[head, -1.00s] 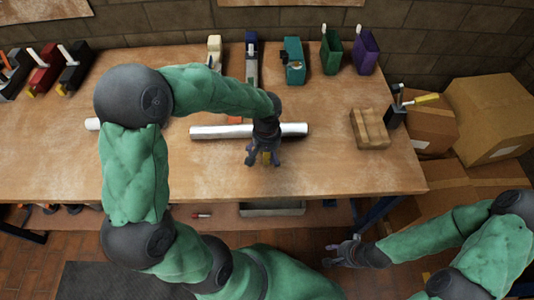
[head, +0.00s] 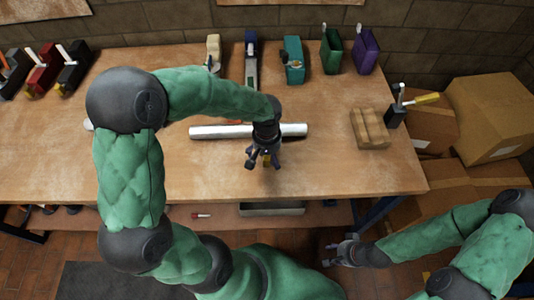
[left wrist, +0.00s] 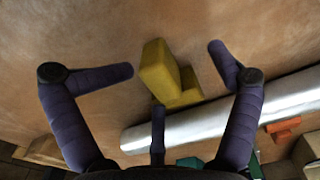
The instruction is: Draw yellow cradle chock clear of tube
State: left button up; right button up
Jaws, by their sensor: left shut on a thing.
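The yellow cradle chock (left wrist: 160,73) is a stepped block. In the left wrist view it sits between my left gripper's purple fingers (left wrist: 172,62), on the near side of the tube (left wrist: 200,120). My left gripper (head: 263,162) is shut on it, though its fingers look spread and contact is not clear. In the head view the gripper and wrist mostly hide the chock. The pale tube (head: 222,132) lies across the table, partly covered by my left wrist. My right gripper (head: 338,254) is off the table's front edge; it looks open and empty.
Several coloured clamps and holders stand along the back, including a teal one (head: 293,60) and a purple one (head: 366,50). A grooved wooden block (head: 370,128) is right of the tube. The front of the wooden table (head: 335,180) is clear. Cardboard boxes (head: 495,118) stand at right.

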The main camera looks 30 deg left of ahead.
aim_at(266, 172)
pick_arm(q)
jog(key=shift+s+d+f, duration=0.2)
jog(key=shift+s+d, duration=0.05)
jog(key=shift+s, duration=0.3)
jog(key=shift+s+d+f, duration=0.15)
jog(key=shift+s+d, duration=0.1)
jog(key=shift+s, duration=0.25)
jog(key=shift+s+d+f, duration=0.2)
jog(key=shift+s+d, duration=0.05)
jog(key=shift+s, duration=0.3)
jog(key=o, duration=0.3)
jog(key=c, duration=0.3)
jog(key=shift+r+p, duration=0.9)
jog(key=shift+r, duration=0.35)
jog(key=shift+c, duration=0.7)
jog(key=shift+w+r, duration=0.1)
jog(key=shift+r, duration=0.25)
jog(key=shift+c, duration=0.8)
jog(key=r+p, duration=0.1)
jog(key=r, duration=0.1)
jog(key=r+p, duration=0.1)
jog(key=p, duration=0.1)
jog(key=r+p, duration=0.1)
jog(key=r, duration=0.1)
jog(key=shift+w+a+r, duration=0.1)
jog(key=shift+w+r, duration=0.15)
jog(key=shift+r, duration=0.05)
jog(key=shift+f, duration=0.1)
